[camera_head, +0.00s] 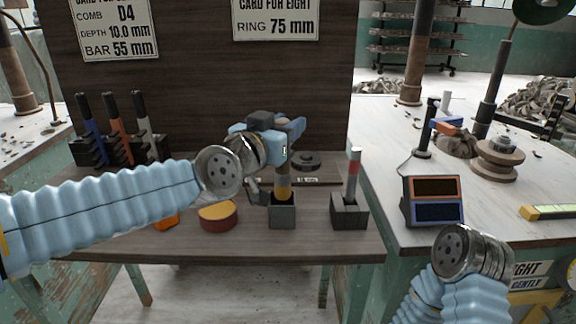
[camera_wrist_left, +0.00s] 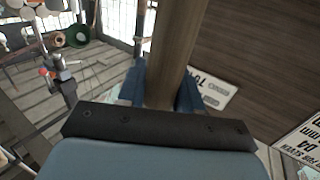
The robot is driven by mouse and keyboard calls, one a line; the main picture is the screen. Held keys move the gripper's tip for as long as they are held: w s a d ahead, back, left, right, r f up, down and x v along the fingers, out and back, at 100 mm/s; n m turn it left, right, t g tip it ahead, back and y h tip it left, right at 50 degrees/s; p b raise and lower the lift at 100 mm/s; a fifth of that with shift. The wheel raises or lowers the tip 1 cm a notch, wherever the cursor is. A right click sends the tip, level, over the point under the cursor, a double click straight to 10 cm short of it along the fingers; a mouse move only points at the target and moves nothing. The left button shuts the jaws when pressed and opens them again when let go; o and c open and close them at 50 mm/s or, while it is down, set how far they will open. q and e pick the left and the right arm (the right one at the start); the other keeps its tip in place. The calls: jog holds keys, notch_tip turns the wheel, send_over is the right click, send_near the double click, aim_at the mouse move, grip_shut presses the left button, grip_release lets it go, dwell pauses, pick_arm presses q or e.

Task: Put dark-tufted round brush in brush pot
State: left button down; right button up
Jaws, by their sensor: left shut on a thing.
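My left gripper (camera_head: 290,138) is above the middle of the dark table, shut on an upright brush (camera_head: 284,187). The brush shows a yellow band below the fingers, and its brown shaft (camera_wrist_left: 172,50) runs between the blue fingers in the left wrist view. Its lower end is inside the opening of a dark square pot (camera_head: 282,216); the tuft is hidden, and I cannot tell whether it touches the bottom. A second dark square pot (camera_head: 349,215) stands to the right, with a grey, red and white-topped stick (camera_head: 353,172) in it.
A red tub with a yellow top (camera_head: 217,216) stands left of the pots. Black holders with several handled tools (camera_head: 115,148) stand at the left. A dark round object (camera_head: 306,161) lies behind. A display box (camera_head: 433,201) stands on the white table at right.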

pick_arm(q)
notch_tip(320, 180, down, 6)
jog(key=shift+r+b, duration=0.1)
jog(key=shift+b, duration=0.6)
jog(key=c, duration=0.8)
grip_release()
jog(key=shift+o, duration=0.2)
jog(key=shift+s, duration=0.1)
jog(key=b+v, duration=0.1)
jog(key=v, duration=1.1)
